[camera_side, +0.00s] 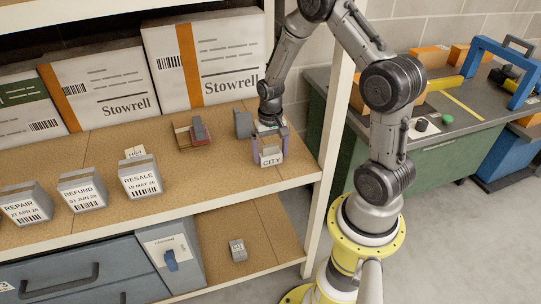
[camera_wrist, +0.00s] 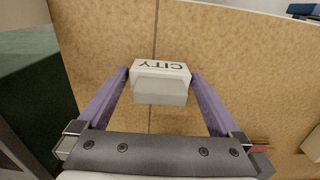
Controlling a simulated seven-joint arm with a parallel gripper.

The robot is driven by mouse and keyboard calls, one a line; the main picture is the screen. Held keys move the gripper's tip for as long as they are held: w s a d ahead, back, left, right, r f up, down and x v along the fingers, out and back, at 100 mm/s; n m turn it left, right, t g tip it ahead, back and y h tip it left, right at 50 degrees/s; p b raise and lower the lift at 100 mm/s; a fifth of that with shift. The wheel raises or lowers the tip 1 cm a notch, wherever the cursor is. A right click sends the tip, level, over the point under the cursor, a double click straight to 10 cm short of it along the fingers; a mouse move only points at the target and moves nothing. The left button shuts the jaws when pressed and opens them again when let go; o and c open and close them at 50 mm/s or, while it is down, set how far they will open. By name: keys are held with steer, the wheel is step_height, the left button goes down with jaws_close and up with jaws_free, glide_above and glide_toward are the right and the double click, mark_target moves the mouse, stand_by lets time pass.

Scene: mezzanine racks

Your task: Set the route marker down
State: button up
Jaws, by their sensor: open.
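The route marker (camera_side: 271,160), a small pale block lettered CITY, is on the cork-coloured upper shelf (camera_side: 222,178) near its right end and front edge. It looks upright and resting on the shelf. My gripper (camera_side: 270,150) is low over it, with one purple finger on each side. In the wrist view the marker (camera_wrist: 160,84) lies between the two fingertips of my gripper (camera_wrist: 160,76). The jaws are open, with only narrow gaps beside the marker.
Grey blocks labelled REPAIR (camera_side: 26,206), REFUND (camera_side: 83,191) and RESALE (camera_side: 140,180) stand to the left. A small open tray (camera_side: 182,137) and a grey block (camera_side: 243,124) are behind. Stowrell cartons (camera_side: 203,60) line the back. A white post (camera_side: 334,120) is close on the right.

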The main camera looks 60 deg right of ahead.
mark_target(271, 146)
steer(key=shift+r, duration=1.55)
steer(key=s+a+r+n+t, duration=0.1)
steer(key=a+r+n, duration=0.1)
steer(key=a+r, duration=0.35)
steer(key=s+a+r+n+t, duration=0.1)
steer(key=a+r+n, duration=0.1)
steer(key=r, duration=0.7)
steer(key=s+a+r+n+t, duration=0.1)
steer(key=s+a+r+n, duration=0.1)
steer(key=s+a+r, duration=0.2)
steer(key=s+a+r+n+t, duration=0.2)
steer(key=s+a+r+n, duration=0.1)
steer(key=s, duration=0.6)
steer(key=shift+s+a+r+t, duration=0.25)
steer(key=shift+a+r+t, duration=0.05)
steer(key=shift+a+r, duration=0.6)
